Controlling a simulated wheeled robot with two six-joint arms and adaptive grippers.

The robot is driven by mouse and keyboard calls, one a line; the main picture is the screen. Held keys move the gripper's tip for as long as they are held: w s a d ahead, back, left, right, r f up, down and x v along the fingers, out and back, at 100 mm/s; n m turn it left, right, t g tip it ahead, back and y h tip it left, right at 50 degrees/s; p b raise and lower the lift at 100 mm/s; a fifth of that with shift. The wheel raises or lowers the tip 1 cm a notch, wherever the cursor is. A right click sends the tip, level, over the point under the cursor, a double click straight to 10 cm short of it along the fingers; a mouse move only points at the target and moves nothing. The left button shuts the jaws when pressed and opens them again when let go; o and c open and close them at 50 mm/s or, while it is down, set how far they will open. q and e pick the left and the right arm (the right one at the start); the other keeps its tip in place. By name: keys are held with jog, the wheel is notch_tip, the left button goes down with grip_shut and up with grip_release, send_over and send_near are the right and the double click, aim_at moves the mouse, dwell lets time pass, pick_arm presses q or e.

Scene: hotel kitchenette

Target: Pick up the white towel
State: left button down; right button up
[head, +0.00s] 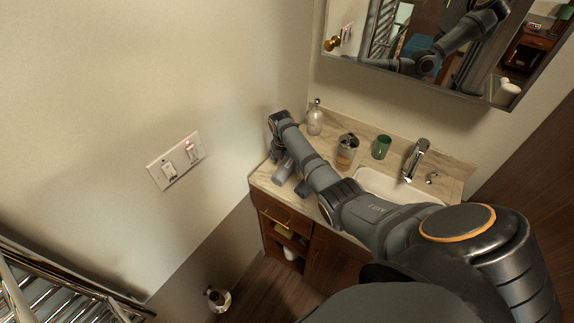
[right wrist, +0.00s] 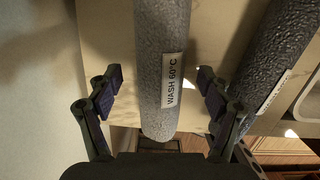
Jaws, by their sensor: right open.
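A rolled towel (right wrist: 160,35), pale grey in this light with a "WASH 60°C" label, lies on the counter in the right wrist view. My right gripper (right wrist: 160,82) is open, with one finger on each side of this roll near its end. I cannot tell whether the fingers touch it. A second, darker grey rolled towel (right wrist: 268,62) lies to its right. In the head view the gripper is over the counter's left end, and a grey roll (head: 284,169) shows beside it. No plainly white towel shows. My left gripper is not in view.
A soap bottle (head: 315,119), a can-like container (head: 347,150) and a green cup (head: 381,147) stand along the counter (head: 265,180). The sink (head: 385,187) and faucet (head: 415,157) are to the right. The wall with a switch plate (head: 176,161) is close on the left.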

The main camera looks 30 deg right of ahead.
jog(key=shift+f, duration=0.4)
jog(key=c, duration=1.3)
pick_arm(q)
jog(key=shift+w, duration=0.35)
pick_arm(e)
jog(key=shift+r, duration=0.1)
